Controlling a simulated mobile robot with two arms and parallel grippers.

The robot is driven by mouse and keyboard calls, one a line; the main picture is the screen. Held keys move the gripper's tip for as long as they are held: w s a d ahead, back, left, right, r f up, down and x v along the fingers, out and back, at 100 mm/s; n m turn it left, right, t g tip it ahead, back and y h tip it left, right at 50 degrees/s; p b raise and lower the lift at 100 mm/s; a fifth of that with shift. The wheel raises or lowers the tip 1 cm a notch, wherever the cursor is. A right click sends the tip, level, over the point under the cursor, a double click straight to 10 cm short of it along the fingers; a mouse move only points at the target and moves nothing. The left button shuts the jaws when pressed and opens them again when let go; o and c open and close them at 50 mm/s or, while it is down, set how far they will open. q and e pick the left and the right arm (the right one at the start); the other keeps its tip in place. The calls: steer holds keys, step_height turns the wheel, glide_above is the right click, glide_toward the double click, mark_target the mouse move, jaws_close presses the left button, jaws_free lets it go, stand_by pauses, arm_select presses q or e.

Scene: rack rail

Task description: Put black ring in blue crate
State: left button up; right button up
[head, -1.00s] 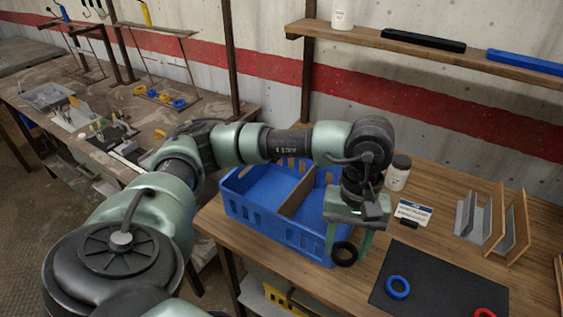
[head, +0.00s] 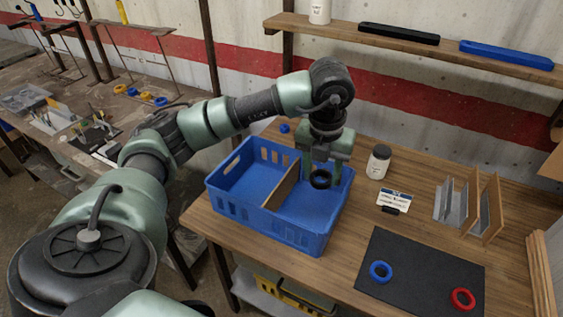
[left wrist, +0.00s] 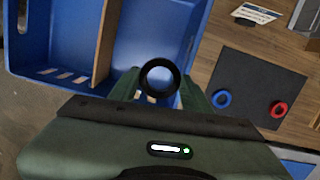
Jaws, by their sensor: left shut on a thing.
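The black ring (head: 321,179) is held between the fingers of my left gripper (head: 320,168), which is shut on it. In the head view the ring appears over the right compartment of the blue crate (head: 290,236). The left wrist view shows the ring (left wrist: 160,76) between the two green fingers, with the crate's blue floor and wall behind it. A brown divider (head: 281,187) splits the crate into two compartments, and both look empty where visible. The ring looks raised above the crate floor. My right gripper is not in view.
A dark mat (head: 420,275) to the right holds a blue ring (head: 381,272) and a red ring (head: 463,298). A jar (head: 379,162), a small card (head: 394,200) and upright dividers (head: 470,208) stand behind. A shelf (head: 400,38) runs above the table.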

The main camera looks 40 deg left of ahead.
arm_select(q)
steer(key=w+a+r+n, duration=0.2)
steer(key=n, duration=0.7)
steer(key=n+g+y, duration=0.1)
steer(key=n, duration=0.4)
glide_above(307, 213)
steer(key=f, duration=1.4)
steer(key=shift+d+f, duration=0.2)
steer(key=shift+f, duration=0.2)
step_height(307, 213, down, 4)
steer(key=shift+p, duration=0.5)
steer(key=shift+f, duration=0.45)
steer(key=shift+f, duration=0.1)
steer(key=o, duration=1.4)
steer(key=shift+c, duration=0.2)
